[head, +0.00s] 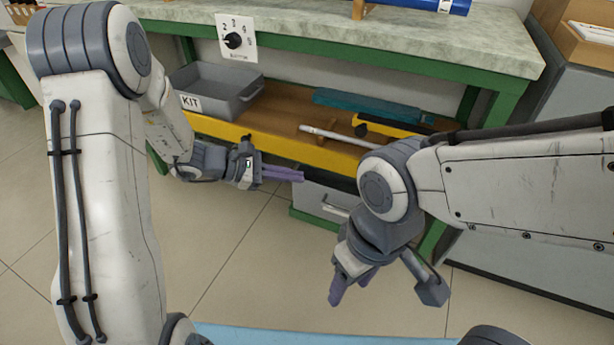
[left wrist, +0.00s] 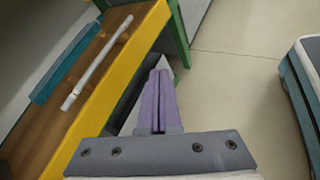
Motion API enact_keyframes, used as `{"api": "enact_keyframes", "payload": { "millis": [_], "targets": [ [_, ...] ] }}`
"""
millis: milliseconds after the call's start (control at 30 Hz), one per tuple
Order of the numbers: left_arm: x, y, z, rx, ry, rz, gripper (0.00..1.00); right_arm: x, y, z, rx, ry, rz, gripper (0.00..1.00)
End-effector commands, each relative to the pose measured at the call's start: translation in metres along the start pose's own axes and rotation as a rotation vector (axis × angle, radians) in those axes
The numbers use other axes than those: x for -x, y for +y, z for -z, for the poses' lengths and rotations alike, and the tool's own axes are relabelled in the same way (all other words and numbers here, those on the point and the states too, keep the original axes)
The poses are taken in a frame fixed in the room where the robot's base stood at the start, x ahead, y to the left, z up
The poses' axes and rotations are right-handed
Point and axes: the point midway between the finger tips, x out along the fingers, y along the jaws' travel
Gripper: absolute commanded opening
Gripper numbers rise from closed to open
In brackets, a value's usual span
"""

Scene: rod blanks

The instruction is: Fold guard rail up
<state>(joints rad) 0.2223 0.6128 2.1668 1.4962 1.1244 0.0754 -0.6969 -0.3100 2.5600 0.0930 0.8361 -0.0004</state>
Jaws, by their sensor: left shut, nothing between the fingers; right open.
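The yellow guard rail (head: 270,145) runs along the front edge of the brown lower shelf under the bench. It also shows in the left wrist view (left wrist: 118,72) as a long yellow strip. It appears to lie at or below the shelf's edge, leaving the shelf surface visible. My left gripper (head: 300,176) is shut and empty, its purple fingers just in front of and below the rail in the head view. In the left wrist view, its fingers (left wrist: 158,72) are together beside the rail; contact cannot be told. My right gripper (head: 336,298) is open, low in front of the bench.
On the shelf are a grey KIT bin (head: 225,92), a white rod (head: 325,133), a teal bar (head: 365,103) and a yellow-black item (head: 385,130). A drawer (head: 325,200) sits below. A dial sign (head: 236,38) hangs above. Floor in front is clear.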

Motion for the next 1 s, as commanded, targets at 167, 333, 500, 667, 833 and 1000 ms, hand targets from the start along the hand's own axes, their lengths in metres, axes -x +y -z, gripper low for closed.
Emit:
{"api": "enact_keyframes", "payload": {
  "millis": [167, 333, 500, 667, 833, 1000],
  "targets": [
    [-0.004, -0.020, -0.030, -0.089, 0.006, 0.099, 0.00, 0.011, -0.001, 0.001, 0.000, 0.000, 0.000, 0.56],
    [-0.006, -0.033, -0.045, -0.148, 0.013, 0.162, 0.00, 0.015, -0.001, 0.001, 0.000, 0.000, 0.000, 0.56],
    [-0.006, -0.040, -0.051, -0.175, 0.016, 0.191, 0.00, 0.017, -0.001, 0.001, 0.000, 0.000, 0.000, 0.56],
    [-0.006, -0.041, -0.051, -0.179, 0.016, 0.196, 0.00, 0.017, -0.001, 0.001, 0.000, 0.000, 0.000, 0.56],
    [-0.006, -0.041, -0.051, -0.178, 0.016, 0.195, 0.00, 0.017, -0.001, 0.001, 0.000, 0.000, 0.000, 0.56],
    [-0.006, -0.041, -0.051, -0.178, 0.016, 0.195, 0.00, 0.017, -0.001, 0.001, 0.000, 0.000, 0.000, 0.56]
  ]
}}
